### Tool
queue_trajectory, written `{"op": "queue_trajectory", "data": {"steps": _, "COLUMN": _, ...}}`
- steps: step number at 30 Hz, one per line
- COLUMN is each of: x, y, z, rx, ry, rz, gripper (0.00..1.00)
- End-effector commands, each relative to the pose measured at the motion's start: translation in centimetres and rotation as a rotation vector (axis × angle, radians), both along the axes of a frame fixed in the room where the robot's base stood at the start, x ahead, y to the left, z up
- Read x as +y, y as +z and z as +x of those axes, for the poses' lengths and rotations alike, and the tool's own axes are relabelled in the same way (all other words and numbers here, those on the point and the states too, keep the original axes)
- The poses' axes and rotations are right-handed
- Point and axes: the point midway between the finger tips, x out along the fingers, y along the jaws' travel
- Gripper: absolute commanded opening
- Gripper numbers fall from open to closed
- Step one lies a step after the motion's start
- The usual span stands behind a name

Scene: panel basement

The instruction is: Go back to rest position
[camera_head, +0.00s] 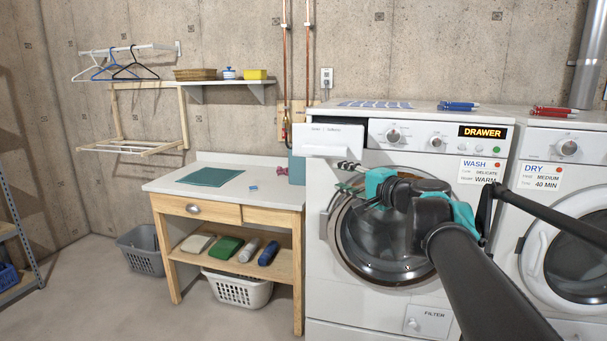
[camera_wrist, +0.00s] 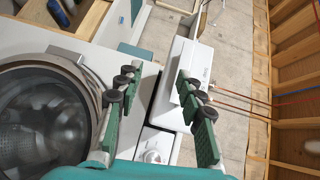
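My gripper (camera_head: 346,178) is in front of the washing machine (camera_head: 325,275), just below its detergent drawer (camera_head: 334,140). In the wrist view, the green fingers of my gripper (camera_wrist: 157,75) are spread apart with nothing held between them. The drawer front (camera_wrist: 186,85) shows in the gap beyond the fingers and seems to stand out from the machine. My arm crosses the lower right of the head view and hides part of the round washer door (camera_head: 350,240).
A dryer (camera_head: 585,330) stands at the right. A wooden table (camera_head: 255,194) with a cloth (camera_head: 209,177) stands at the left, baskets on the floor near it. Floor is free at the lower left.

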Motion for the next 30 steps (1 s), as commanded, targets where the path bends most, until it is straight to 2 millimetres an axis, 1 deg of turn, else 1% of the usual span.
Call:
{"op": "queue_trajectory", "data": {"steps": 1, "x": 0.9, "y": -2.3, "z": -0.2, "rx": 0.024, "ry": 0.037, "rz": -0.066, "gripper": 0.38}}
{"op": "queue_trajectory", "data": {"steps": 2, "x": 1.5, "y": -4.0, "z": -0.4, "rx": 0.042, "ry": 0.061, "rz": -0.115, "gripper": 0.38}}
{"op": "queue_trajectory", "data": {"steps": 3, "x": 2.1, "y": -6.5, "z": -0.9, "rx": 0.069, "ry": 0.097, "rz": -0.188, "gripper": 0.38}}
{"op": "queue_trajectory", "data": {"steps": 4, "x": 2.6, "y": -8.5, "z": -1.2, "rx": 0.09, "ry": 0.125, "rz": -0.246, "gripper": 0.38}}
{"op": "queue_trajectory", "data": {"steps": 5, "x": 3.0, "y": -10.5, "z": -1.7, "rx": 0.112, "ry": 0.153, "rz": -0.304, "gripper": 0.38}}
{"op": "queue_trajectory", "data": {"steps": 6, "x": 3.3, "y": -13.1, "z": -2.4, "rx": 0.141, "ry": 0.19, "rz": -0.383, "gripper": 0.38}}
{"op": "queue_trajectory", "data": {"steps": 8, "x": 3.6, "y": -16.9, "z": -3.5, "rx": 0.184, "ry": 0.242, "rz": -0.499, "gripper": 0.38}}
{"op": "queue_trajectory", "data": {"steps": 9, "x": 3.5, "y": -19.4, "z": -4.4, "rx": 0.214, "ry": 0.276, "rz": -0.579, "gripper": 0.38}}
{"op": "queue_trajectory", "data": {"steps": 11, "x": 3.1, "y": -23.0, "z": -5.8, "rx": 0.259, "ry": 0.325, "rz": -0.697, "gripper": 0.38}}
{"op": "queue_trajectory", "data": {"steps": 12, "x": 2.7, "y": -25.2, "z": -6.7, "rx": 0.289, "ry": 0.356, "rz": -0.775, "gripper": 0.38}}
{"op": "queue_trajectory", "data": {"steps": 15, "x": 1.0, "y": -30.0, "z": -9.2, "rx": 0.361, "ry": 0.422, "rz": -0.968, "gripper": 0.38}}
{"op": "queue_trajectory", "data": {"steps": 18, "x": -1.1, "y": -33.5, "z": -11.4, "rx": 0.426, "ry": 0.469, "rz": -1.135, "gripper": 0.38}}
{"op": "queue_trajectory", "data": {"steps": 21, "x": -3.0, "y": -35.6, "z": -13.0, "rx": 0.475, "ry": 0.498, "rz": -1.261, "gripper": 0.38}}
{"op": "queue_trajectory", "data": {"steps": 25, "x": -4.6, "y": -36.8, "z": -14.1, "rx": 0.511, "ry": 0.514, "rz": -1.355, "gripper": 0.38}}
{"op": "queue_trajectory", "data": {"steps": 30, "x": -5.1, "y": -37.1, "z": -14.4, "rx": 0.524, "ry": 0.518, "rz": -1.382, "gripper": 0.38}}
